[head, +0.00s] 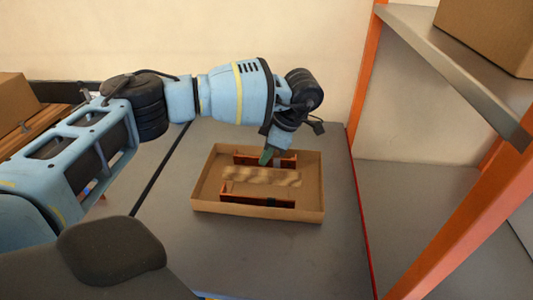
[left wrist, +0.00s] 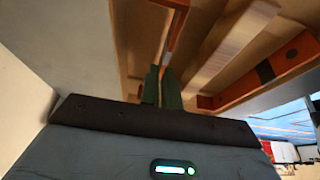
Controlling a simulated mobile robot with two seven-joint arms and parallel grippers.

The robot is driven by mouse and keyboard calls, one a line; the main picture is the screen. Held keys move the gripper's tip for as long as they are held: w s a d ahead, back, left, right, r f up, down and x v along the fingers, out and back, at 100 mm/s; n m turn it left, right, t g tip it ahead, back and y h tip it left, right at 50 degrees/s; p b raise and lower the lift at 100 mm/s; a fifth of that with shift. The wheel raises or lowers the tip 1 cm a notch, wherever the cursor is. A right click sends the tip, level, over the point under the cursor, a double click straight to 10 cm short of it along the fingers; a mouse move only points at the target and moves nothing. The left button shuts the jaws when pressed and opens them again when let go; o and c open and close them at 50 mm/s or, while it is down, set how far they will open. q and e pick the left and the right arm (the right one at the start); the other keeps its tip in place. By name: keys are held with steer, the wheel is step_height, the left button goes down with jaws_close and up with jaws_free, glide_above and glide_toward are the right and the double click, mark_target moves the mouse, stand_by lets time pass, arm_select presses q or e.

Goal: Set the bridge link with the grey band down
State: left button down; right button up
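A bridge link (head: 287,163), orange-red, is at the far side of a shallow cardboard tray (head: 272,213). My left gripper (head: 268,155) comes down on its middle from above, with green fingertips. In the left wrist view the fingers (left wrist: 161,88) are close together around the orange link (left wrist: 176,25); a greyish part shows between them. The fingers hide most of its band. I cannot tell whether the link touches the tray floor. A second orange link (head: 236,197) with a dark band lies at the near side; it also shows in the left wrist view (left wrist: 290,54). My right gripper is out of view.
A wavy light-brown strip (head: 260,176) lies between the links in the tray. The grey table (head: 290,255) is clear around the tray. An orange-framed shelf (head: 450,235) with a cardboard box (head: 490,35) stands at the right.

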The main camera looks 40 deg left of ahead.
arm_select(q)
steer(key=c, duration=1.6)
jaws_free()
steer(key=shift+f, duration=0.1)
steer(key=p+v, duration=0.1)
steer(key=v, duration=1.1)
steer(key=shift+a, duration=0.1)
